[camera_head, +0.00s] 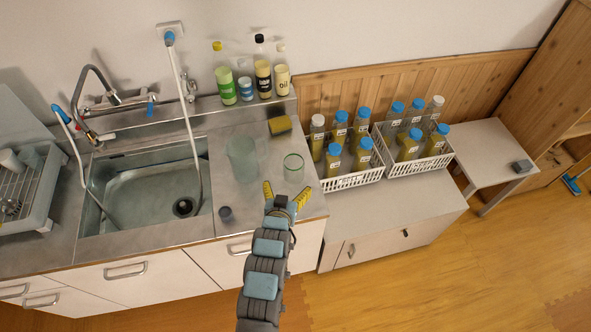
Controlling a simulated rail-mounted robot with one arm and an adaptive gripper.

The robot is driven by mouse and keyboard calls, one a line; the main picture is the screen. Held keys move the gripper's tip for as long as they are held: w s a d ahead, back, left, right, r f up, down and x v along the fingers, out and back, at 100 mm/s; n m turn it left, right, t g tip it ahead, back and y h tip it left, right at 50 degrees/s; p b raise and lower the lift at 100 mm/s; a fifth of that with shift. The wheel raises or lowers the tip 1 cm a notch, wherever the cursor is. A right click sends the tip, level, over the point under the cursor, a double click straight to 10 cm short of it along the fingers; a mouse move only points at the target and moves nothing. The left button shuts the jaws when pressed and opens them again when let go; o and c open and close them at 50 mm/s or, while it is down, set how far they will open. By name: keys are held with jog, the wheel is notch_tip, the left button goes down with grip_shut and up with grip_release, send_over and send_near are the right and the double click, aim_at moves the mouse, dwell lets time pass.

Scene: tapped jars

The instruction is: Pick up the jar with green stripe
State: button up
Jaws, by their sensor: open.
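The jar with the green stripe (293,168) is a clear glass with a green band near its rim. It stands on the steel counter (222,180) near its right end. My gripper (285,188) has yellow fingertips spread apart and is open and empty. It is just in front of and a little left of the jar in the picture; I cannot tell how high it is above the counter. A larger clear jug-like vessel (241,157) stands to the left of the jar.
A sponge (279,125) lies behind the jar. Several bottles (263,78) stand on the back ledge. The sink (150,185) is to the left, with a small dark cup (225,213) near it. White crates (352,179) of blue-capped bottles stand on the lower cabinet at right.

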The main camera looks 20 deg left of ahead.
send_near(295, 158)
jog(key=shift+p+x, duration=0.5)
jog(key=shift+x, duration=1.9)
jog(key=shift+w+f, duration=0.3)
jog(key=shift+w, duration=0.3)
jog(key=shift+w+a+f, duration=0.2)
jog(key=shift+w+f, duration=0.05)
jog(key=shift+w, duration=0.1)
jog(key=c, duration=1.3)
